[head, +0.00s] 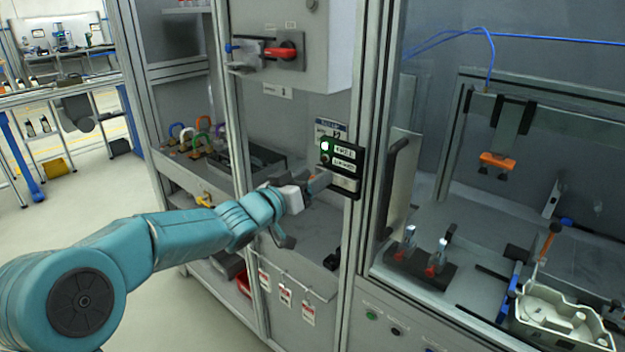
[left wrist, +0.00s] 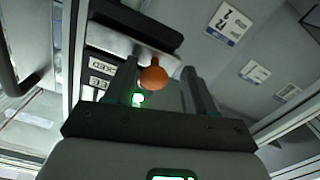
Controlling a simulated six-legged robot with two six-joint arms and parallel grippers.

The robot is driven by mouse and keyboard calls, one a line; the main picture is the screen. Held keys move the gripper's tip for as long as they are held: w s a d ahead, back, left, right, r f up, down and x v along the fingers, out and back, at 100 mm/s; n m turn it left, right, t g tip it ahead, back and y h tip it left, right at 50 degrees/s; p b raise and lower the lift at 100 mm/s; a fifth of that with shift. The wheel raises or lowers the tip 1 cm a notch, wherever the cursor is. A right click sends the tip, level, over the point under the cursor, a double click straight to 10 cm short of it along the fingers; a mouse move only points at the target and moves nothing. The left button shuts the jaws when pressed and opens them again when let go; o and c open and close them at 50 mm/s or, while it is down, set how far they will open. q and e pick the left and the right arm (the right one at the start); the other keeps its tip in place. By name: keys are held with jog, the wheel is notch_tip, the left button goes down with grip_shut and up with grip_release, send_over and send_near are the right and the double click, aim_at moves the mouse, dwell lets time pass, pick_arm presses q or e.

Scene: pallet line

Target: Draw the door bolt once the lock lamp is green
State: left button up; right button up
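The lock unit (head: 341,154) is a black box with two white labels on the cabinet's door post. Its lamp (head: 325,146) glows green, and green also shows in the left wrist view (left wrist: 138,99). The door bolt's round orange knob (left wrist: 153,76) sits in front of a pale metal plate (left wrist: 112,38). My left gripper (head: 318,182) is at the lower part of the lock unit. In the left wrist view its fingers are apart, one on each side of the knob, with a gap visible on the right. The gripper hides the knob in the head view. My right gripper is out of view.
A red-handled switch (head: 281,53) is on the cabinet above. Colored padlocks (head: 196,138) lie on a shelf to the left. A door handle (head: 391,185) stands right of the lock unit. Red-marked tags (head: 285,294) hang from a rail below.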

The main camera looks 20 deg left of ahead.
pick_arm(q)
jog(key=shift+d, duration=0.15)
jog(key=shift+s, duration=0.1)
jog(key=b+v, duration=0.2)
jog(key=v, duration=1.4)
